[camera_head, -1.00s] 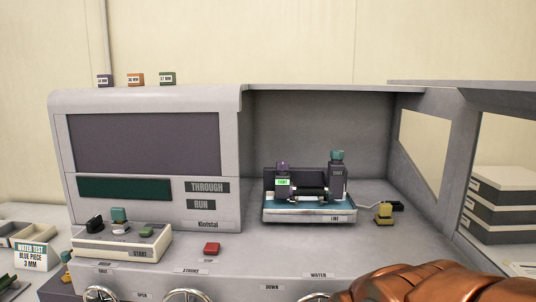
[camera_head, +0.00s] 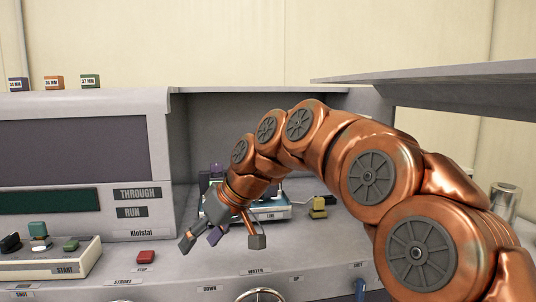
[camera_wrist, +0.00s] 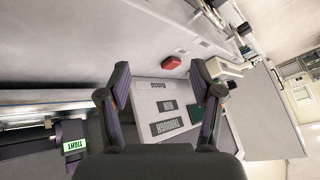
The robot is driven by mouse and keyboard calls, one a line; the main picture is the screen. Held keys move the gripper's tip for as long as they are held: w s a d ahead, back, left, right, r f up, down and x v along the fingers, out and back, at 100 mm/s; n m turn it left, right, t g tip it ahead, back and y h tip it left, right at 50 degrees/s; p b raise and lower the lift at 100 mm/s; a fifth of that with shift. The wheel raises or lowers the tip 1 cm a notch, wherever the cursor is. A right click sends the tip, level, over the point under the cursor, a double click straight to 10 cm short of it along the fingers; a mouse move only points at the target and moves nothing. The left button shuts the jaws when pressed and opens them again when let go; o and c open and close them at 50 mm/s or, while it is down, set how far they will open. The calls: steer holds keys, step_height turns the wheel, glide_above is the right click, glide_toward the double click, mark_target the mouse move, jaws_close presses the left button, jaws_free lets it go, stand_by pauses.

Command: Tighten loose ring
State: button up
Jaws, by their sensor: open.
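The test fixture stands in the bay, with a blue-topped base (camera_head: 277,212) marked LINE and a purple knob (camera_head: 215,169) on its left post. My arm covers most of it in the head view. In the wrist view, a dark part with a green TIGHT label (camera_wrist: 73,146) is at the lower left. I cannot make out a loose ring. My gripper (camera_head: 222,240) hangs in front of the fixture, above the front ledge, fingers spread. In the wrist view, my gripper (camera_wrist: 160,78) is open and empty, with the machine's front panel seen between its fingers.
A red STOP button (camera_head: 146,257) sits on the ledge to the left; it also shows in the wrist view (camera_wrist: 171,63). A control box marked START (camera_head: 62,262) stands further left. A small yellow block (camera_head: 318,208) is right of the fixture. The bay's left wall (camera_head: 178,140) is close.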

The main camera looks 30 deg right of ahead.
steer(key=w+d+r+t+h+b, duration=0.1)
steer(key=w+d+r+t, duration=0.3)
steer(key=d, duration=0.6)
steer(key=w+d+r+t, duration=0.1)
steer(key=w+d+r, duration=0.2)
steer(key=d+r, duration=0.45)
steer(key=w+d+r+t+h+b, duration=0.1)
steer(key=w+d+r+t, duration=0.25)
steer(key=d, duration=0.85)
steer(key=shift+m+g, duration=0.35)
steer(key=shift+m, duration=0.05)
steer(key=x, duration=0.2)
steer(key=p+x, duration=0.1)
steer(key=x, duration=0.2)
steer(key=p+x, duration=0.1)
steer(key=x, duration=0.2)
steer(key=shift+s+a+f, duration=0.15)
steer(key=shift+a, duration=0.15)
steer(key=c, duration=1.2)
